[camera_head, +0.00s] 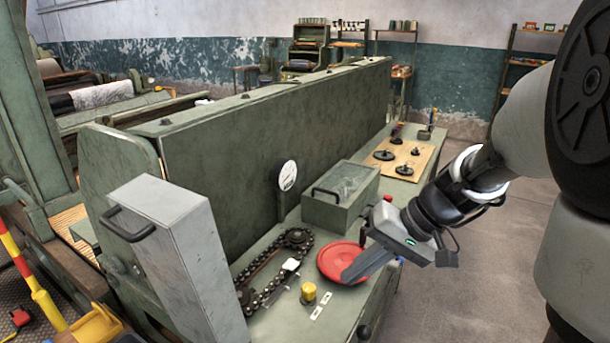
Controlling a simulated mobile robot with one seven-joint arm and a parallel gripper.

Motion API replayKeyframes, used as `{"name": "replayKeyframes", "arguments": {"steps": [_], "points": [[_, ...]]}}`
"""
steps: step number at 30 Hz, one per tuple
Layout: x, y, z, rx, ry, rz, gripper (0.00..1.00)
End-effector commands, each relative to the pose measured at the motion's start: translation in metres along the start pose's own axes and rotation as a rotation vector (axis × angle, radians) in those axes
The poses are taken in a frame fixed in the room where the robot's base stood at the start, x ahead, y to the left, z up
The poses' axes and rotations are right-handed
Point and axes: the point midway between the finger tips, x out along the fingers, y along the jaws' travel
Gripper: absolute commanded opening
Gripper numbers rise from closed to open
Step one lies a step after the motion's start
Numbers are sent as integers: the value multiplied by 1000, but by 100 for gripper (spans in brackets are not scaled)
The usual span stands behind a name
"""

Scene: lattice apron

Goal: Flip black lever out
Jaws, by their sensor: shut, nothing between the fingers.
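A black ball-ended knob (365,331) shows at the front side of the green bench, low in the picture. It looks like the end of the black lever, though I cannot be sure; most of its arm is hard to make out. My gripper (350,277) is shut and empty. Its fingers point down and left over the red round plate (330,255), above and a little left of the knob and apart from it. I cannot tell whether the fingers touch the plate.
The green bench (345,298) holds a chain (262,298), a yellow knob (309,294), white tags (322,305) and a lidded green box (340,197). A dial gauge (288,175) stands before the tall green panel (240,150). The floor (450,290) at right is clear.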

Motion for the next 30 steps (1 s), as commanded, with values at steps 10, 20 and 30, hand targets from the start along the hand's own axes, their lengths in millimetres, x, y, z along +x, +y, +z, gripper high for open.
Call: {"name": "replayKeyframes", "arguments": {"steps": [10, 20, 30], "points": [[92, 110, -39, 279, 54, -380, 0], [162, 244, -62, 540, 337, -685, 0], [212, 358, -53, 739, 654, -809, 0]]}}
